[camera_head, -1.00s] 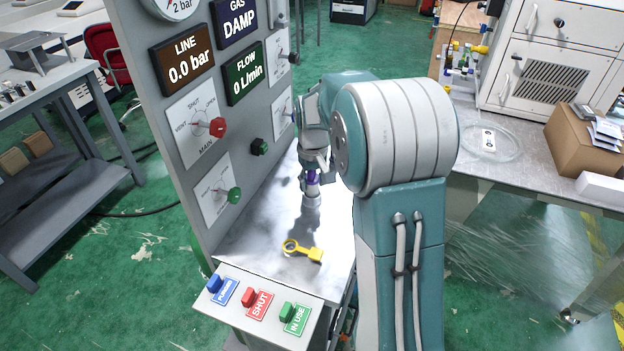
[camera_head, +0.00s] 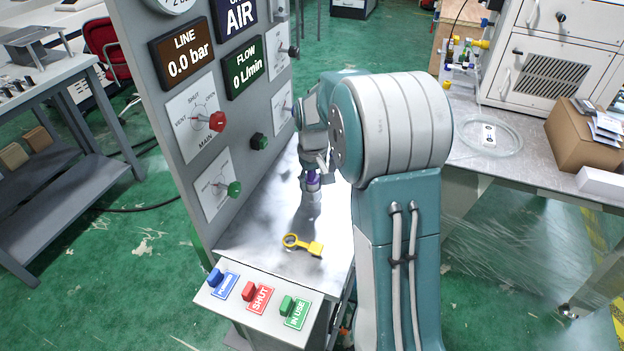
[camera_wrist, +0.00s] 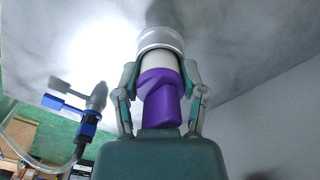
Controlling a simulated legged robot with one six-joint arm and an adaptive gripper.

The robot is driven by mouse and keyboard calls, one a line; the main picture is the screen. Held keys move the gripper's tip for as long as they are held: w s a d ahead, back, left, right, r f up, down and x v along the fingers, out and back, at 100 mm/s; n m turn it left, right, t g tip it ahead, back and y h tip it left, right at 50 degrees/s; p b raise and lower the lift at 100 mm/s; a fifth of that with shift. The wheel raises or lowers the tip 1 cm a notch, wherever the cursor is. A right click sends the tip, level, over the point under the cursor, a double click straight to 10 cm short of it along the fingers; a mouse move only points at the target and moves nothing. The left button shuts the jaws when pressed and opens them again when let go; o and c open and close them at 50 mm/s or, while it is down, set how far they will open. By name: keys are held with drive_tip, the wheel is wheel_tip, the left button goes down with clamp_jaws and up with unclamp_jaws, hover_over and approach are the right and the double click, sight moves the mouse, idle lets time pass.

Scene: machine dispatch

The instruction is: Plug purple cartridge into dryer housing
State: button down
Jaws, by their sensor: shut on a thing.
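The purple cartridge (camera_wrist: 162,95) is between the two fingers of my gripper (camera_wrist: 160,76) in the wrist view. Its pale far end meets a metallic ring (camera_wrist: 160,40), which looks like the dryer housing. I cannot tell how deep it sits. In the head view a bit of purple (camera_head: 312,180) shows under my gripper (camera_head: 313,172), above a short pale cylinder (camera_head: 313,196) over the grey bench top. My arm hides part of this area.
A grey panel (camera_head: 180,75) with displays and knobs stands beside the arm. The gas display (camera_head: 238,17) reads AIR. A yellow ring-ended tag (camera_head: 303,245) lies on the bench, above the blue, red and green buttons (camera_head: 256,293). A blue-ended fitting with tube (camera_wrist: 88,122) hangs at left.

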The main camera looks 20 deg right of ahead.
drive_tip(key=shift+f, duration=0.1)
drive_tip(key=shift+c, duration=0.4)
unclamp_jaws()
drive_tip(key=shift+o, duration=0.4)
drive_tip(key=shift+r, duration=3.05)
